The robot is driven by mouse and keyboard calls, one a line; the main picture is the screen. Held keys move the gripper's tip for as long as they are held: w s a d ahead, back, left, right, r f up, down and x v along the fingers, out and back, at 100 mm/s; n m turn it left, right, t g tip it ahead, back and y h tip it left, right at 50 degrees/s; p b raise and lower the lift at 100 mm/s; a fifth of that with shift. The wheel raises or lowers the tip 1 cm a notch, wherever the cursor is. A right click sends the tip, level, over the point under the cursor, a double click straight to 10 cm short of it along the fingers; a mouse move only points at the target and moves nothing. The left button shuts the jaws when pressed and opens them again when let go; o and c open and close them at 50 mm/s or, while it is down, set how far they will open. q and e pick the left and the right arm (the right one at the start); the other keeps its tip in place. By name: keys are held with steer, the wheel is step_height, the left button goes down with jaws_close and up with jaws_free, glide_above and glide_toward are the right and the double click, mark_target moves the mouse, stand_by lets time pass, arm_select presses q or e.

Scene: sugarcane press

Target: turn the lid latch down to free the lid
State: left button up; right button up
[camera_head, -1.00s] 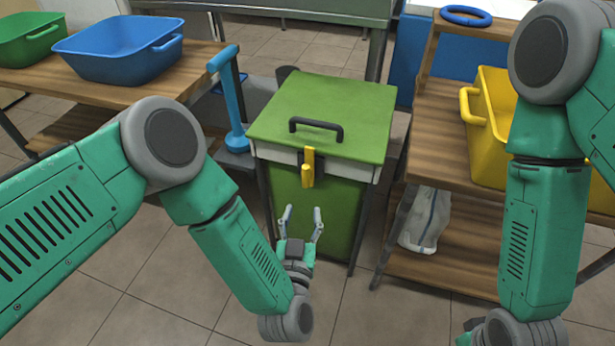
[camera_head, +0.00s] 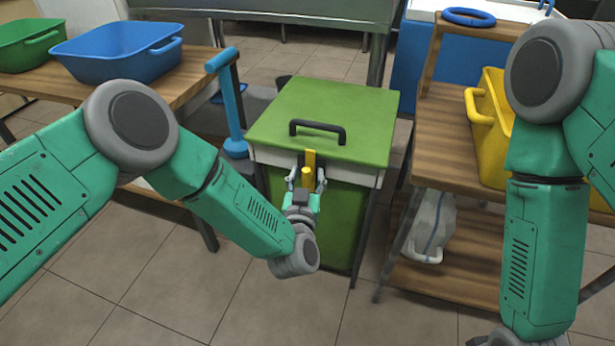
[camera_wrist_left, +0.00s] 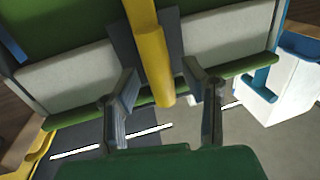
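The press is a green box with a green lid (camera_head: 325,115) that lies closed and has a black handle (camera_head: 317,130). The yellow lid latch (camera_head: 310,160) is on the front, upright over the lid's front edge. My left gripper (camera_head: 307,181) is open at the front of the box, its fingers on either side of the latch's lower end. In the left wrist view the yellow latch (camera_wrist_left: 152,55) runs down between the two open fingers (camera_wrist_left: 163,108), with gaps on both sides. My right gripper is out of the head view; only its arm shows.
A blue lever (camera_head: 231,105) stands left of the box. A wooden table with a blue bin (camera_head: 118,50) and a green bin (camera_head: 30,48) is at the left. A wooden shelf (camera_head: 450,120) with a yellow bin (camera_head: 490,125) is at the right.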

arm_select(q)
steer(key=shift+a, duration=0.1)
steer(key=shift+c, duration=0.4)
jaws_close()
